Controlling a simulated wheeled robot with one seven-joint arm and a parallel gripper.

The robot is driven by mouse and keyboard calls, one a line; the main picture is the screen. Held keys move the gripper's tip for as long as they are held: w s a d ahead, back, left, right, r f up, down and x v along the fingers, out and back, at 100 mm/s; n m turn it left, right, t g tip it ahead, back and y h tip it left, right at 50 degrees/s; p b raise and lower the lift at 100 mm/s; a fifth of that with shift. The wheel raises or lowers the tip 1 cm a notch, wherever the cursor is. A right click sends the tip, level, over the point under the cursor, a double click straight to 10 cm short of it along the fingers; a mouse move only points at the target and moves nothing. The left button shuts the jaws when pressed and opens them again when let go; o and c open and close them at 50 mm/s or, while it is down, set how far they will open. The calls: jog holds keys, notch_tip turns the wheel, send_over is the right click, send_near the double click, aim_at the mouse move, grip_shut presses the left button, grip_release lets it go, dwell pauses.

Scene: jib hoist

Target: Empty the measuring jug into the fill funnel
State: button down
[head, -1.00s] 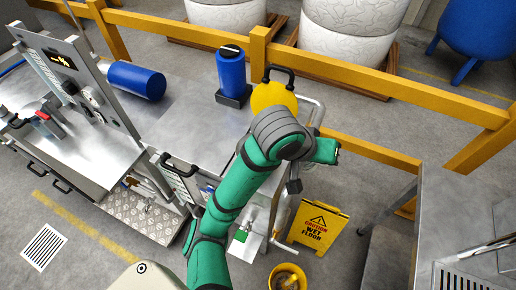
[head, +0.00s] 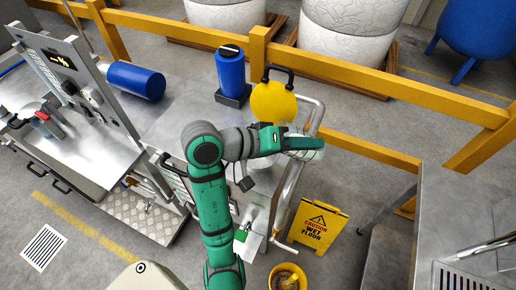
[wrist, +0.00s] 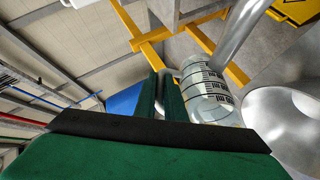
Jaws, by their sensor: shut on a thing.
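My gripper (head: 288,142) is at the end of the green arm, in front of the steel bench's right end. In the wrist view its two dark green fingers (wrist: 163,97) are closed on the measuring jug (wrist: 208,92), a clear vessel with black graduation marks. In the head view the jug (head: 308,143) shows small and pale and looks tipped over on its side. A wide grey metal cone, which looks like the fill funnel (wrist: 285,120), is beside the jug in the wrist view. In the head view my arm hides most of that area. The jug's contents cannot be made out.
A bent steel pipe (head: 292,185) runs close by my gripper. A yellow disc (head: 272,102) with a black handle stands behind it. A blue canister (head: 230,70) stands on the bench. A wet floor sign (head: 318,224) and yellow bucket (head: 287,278) are on the floor.

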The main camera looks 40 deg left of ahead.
jog(key=shift+s+a, duration=0.1)
jog(key=shift+a, duration=0.1)
jog(key=shift+s+a+r+t+h, duration=0.15)
jog(key=shift+r+t+h, duration=0.1)
jog(key=shift+t+h, duration=0.15)
jog(key=shift+s+a+r+n+t+h, duration=0.1)
jog(key=shift+a+r+n+t+h, duration=0.2)
jog(key=shift+a+r+t, duration=0.1)
jog(key=shift+s+a+f+t+h, duration=0.15)
jog(key=shift+s+a+t+h, duration=0.25)
jog(key=shift+s+a+t, duration=0.25)
jog(key=shift+s+a+n, duration=0.2)
jog(key=shift+a+n, duration=0.1)
jog(key=shift+a, duration=0.15)
dwell(0.3)
jog(key=shift+s+a+r+n+t+h+b, duration=0.2)
jog(key=shift+s+a+r+n+t+h, duration=0.15)
jog(key=shift+a+t+h, duration=0.2)
jog(key=shift+s+a+r+n+t+h+b, duration=0.25)
jog(key=shift+s+a+r+t+h, duration=0.15)
jog(key=shift+a+t, duration=0.2)
dwell(1.4)
